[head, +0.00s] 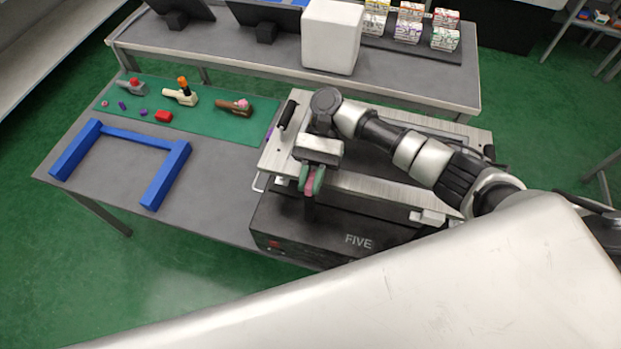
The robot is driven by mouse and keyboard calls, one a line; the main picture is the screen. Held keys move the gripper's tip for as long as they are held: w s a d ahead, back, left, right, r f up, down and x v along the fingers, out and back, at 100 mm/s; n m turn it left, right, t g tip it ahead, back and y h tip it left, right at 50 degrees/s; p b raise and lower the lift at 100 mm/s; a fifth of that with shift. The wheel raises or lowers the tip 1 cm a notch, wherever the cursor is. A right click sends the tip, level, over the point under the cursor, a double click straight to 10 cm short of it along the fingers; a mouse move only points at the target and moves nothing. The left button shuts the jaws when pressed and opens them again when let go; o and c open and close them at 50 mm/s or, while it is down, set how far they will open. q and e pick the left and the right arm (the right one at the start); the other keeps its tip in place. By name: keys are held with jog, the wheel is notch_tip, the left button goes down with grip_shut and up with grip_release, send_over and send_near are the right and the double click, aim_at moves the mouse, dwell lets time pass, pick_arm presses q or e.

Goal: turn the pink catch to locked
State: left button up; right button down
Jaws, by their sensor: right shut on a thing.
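The pink catch (308,185) is at the front edge of a metal-topped black box marked FIVE (358,240). My right gripper (311,184) comes down over it from above, and its green-grey fingers are shut on the catch. The fingers hide much of the catch, so its exact angle and any locked marking cannot be made out. My left gripper is out of view.
A green mat (215,125) with small tools and parts lies at the back left. A blue frame (135,138) lies left of the box. A white cube (332,36) and small boxes stand on the rear shelf. Grey tabletop between frame and box is clear.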

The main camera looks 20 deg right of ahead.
jog(key=shift+f, duration=0.1)
dwell(0.4)
jog(key=c, duration=1.1)
grip_release()
jog(key=shift+w+d+r+b, duration=0.2)
jog(key=shift+w+d+b, duration=0.1)
jog(key=shift+w, duration=0.15)
jog(key=shift+b+v, duration=1.35)
jog(key=shift+v, duration=3.5)
jog(key=shift+a, duration=0.15)
